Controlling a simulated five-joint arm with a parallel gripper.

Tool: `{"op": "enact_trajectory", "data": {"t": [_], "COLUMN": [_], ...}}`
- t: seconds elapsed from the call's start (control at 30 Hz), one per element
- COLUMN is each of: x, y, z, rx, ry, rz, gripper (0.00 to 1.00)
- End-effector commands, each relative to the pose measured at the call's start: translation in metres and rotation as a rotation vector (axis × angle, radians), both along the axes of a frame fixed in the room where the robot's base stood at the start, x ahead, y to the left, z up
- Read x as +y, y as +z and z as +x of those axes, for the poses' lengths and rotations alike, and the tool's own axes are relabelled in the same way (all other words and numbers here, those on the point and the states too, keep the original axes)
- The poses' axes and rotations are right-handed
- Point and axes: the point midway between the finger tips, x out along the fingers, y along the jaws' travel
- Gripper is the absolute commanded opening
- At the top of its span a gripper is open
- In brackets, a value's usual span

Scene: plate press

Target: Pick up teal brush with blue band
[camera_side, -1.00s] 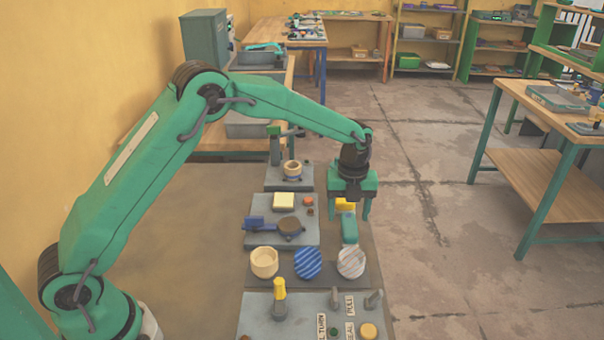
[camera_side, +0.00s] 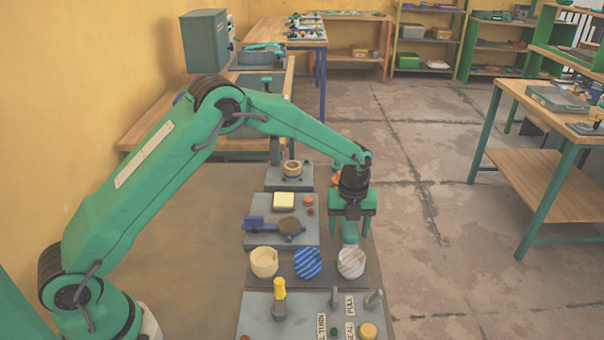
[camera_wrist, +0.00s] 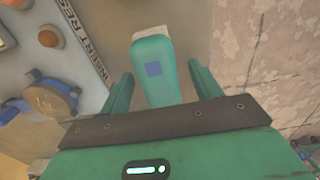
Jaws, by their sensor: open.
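The teal brush (camera_wrist: 157,88) shows in the wrist view with a small blue square patch on its top and a pale end pointing up the picture. In the side view the brush (camera_side: 349,231) is partly hidden by my gripper. My gripper (camera_wrist: 161,72) is open, with one finger on each side of the brush and a visible gap on both sides. In the side view my gripper (camera_side: 350,236) points straight down over the brush, at the right edge of the work area.
Left of the brush is a grey panel (camera_side: 308,239) with a blue-handled round piece (camera_side: 290,228). A yellow-topped handle (camera_side: 279,288) stands nearer.

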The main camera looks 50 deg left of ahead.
Motion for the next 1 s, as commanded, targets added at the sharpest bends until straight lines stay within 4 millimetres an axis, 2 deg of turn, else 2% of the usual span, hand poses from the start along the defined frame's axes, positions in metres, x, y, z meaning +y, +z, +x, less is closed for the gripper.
{"op": "enact_trajectory", "data": {"t": [0.23, 0.4, 0.47, 0.5, 0.8, 1.0], "x": [0.000, 0.000, 0.000, 0.000, 0.000, 0.000], "y": [0.000, 0.000, 0.000, 0.000, 0.002, 0.013], "z": [0.000, 0.000, 0.000, 0.000, 0.000, 0.001], "rx": [0.000, 0.000, 0.000, 0.000, -0.001, -0.002], "ry": [0.000, 0.000, 0.000, 0.000, 0.000, 0.000], "rz": [0.000, 0.000, 0.000, 0.000, -0.001, -0.001], "gripper": [0.62, 0.28, 0.17, 0.14, 0.14, 0.14]}}
